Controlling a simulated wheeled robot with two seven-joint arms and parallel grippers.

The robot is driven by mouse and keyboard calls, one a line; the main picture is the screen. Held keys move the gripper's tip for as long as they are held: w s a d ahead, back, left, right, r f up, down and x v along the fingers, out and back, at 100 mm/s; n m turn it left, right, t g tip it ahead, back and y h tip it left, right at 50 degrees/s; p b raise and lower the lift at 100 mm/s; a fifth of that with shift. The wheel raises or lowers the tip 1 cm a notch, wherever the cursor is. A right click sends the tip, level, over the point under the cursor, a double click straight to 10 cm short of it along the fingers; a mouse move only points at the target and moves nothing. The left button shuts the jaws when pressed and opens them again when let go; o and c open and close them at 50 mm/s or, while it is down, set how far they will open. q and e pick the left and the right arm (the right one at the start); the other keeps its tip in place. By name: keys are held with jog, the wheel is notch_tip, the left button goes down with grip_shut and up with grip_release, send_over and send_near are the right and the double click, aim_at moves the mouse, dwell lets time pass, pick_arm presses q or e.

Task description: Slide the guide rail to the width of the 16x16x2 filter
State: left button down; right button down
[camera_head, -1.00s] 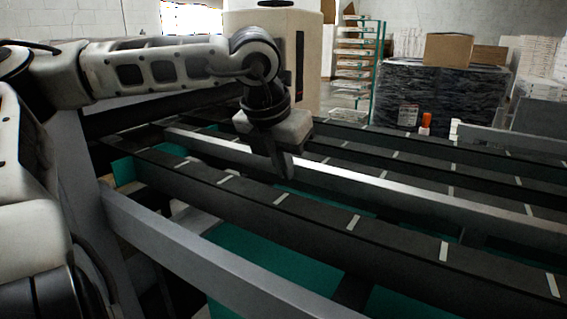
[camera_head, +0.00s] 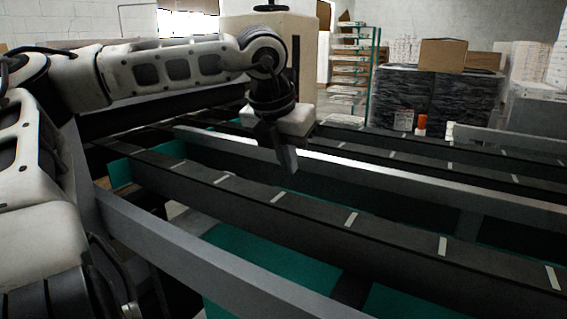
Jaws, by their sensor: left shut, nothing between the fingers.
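The guide rail (camera_head: 400,181) is a long, light grey metal bar running from the upper left to the right edge, lying between dark conveyor strips. My left gripper (camera_head: 287,162) points down on the near side of this rail, fingers shut and empty. The fingers hide a short part of the rail and appear to be against its near face; exact contact is hard to tell. A second grey rail (camera_head: 200,246) crosses the lower left foreground. My right gripper is out of view. No filter can be made out on the conveyor.
Dark conveyor strips (camera_head: 310,206) with white marks run beside the rails, over teal panels (camera_head: 270,262).

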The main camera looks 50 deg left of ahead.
pick_arm(q)
jog(key=s+v, duration=0.2)
jog(key=v, duration=0.9)
jog(key=shift+d+f+p, duration=0.2)
jog(key=shift+f+p, duration=0.1)
jog(key=shift+f, duration=0.1)
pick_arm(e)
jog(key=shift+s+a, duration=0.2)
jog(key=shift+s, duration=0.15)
